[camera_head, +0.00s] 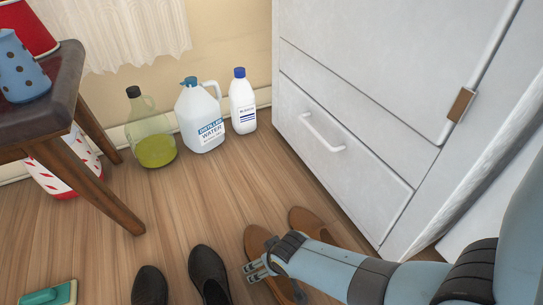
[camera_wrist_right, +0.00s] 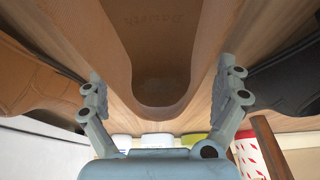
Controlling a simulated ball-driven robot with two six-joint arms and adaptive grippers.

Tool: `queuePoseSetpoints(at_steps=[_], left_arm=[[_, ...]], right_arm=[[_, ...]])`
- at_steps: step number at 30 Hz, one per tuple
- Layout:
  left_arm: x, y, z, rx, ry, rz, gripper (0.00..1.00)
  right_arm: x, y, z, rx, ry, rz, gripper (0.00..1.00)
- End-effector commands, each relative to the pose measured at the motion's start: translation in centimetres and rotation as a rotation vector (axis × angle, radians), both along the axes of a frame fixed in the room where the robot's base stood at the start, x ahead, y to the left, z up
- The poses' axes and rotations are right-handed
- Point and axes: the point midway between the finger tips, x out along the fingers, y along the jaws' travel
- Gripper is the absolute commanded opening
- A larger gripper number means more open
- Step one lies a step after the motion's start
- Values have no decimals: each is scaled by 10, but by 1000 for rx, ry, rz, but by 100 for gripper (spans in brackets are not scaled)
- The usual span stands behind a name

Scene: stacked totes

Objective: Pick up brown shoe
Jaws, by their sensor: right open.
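A brown shoe (camera_head: 256,238) stands on the wood floor at the bottom middle of the head view, partly hidden by my right gripper (camera_head: 254,270). In the right wrist view this shoe (camera_wrist_right: 160,60) sits between the two spread fingers, with its rounded end and printed insole showing. A finger is on each side of it; I cannot tell whether either touches it. The right gripper is open. A second brown shoe (camera_head: 304,220) lies to the right, partly behind my right arm; it also shows at the left of the wrist view (camera_wrist_right: 32,80). My left gripper is not in view.
Two black shoes (camera_head: 207,270) (camera_head: 149,286) stand close on the left. A white cabinet (camera_head: 350,170) rises at the right. A green bottle (camera_head: 152,140), a water jug (camera_head: 198,118) and a white bottle (camera_head: 242,104) stand by the wall. A dark stool (camera_head: 50,105) is at left.

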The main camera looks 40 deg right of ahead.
Motion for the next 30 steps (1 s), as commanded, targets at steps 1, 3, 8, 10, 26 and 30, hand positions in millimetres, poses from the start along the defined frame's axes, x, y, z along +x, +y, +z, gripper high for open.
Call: queuePoseSetpoints(at_steps=[1, 3, 8, 10, 26, 30], left_arm=[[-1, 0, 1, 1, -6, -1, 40], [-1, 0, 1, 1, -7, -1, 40], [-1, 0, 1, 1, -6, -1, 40], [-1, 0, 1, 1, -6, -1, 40], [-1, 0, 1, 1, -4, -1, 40], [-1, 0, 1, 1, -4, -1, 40]], right_arm=[[0, 0, 0, 0, 0, 0, 100], [0, 0, 0, 0, 0, 0, 100], [0, 0, 0, 0, 0, 0, 95], [0, 0, 0, 0, 0, 0, 86], [0, 0, 0, 0, -1, 0, 28], [0, 0, 0, 0, 0, -1, 28]])
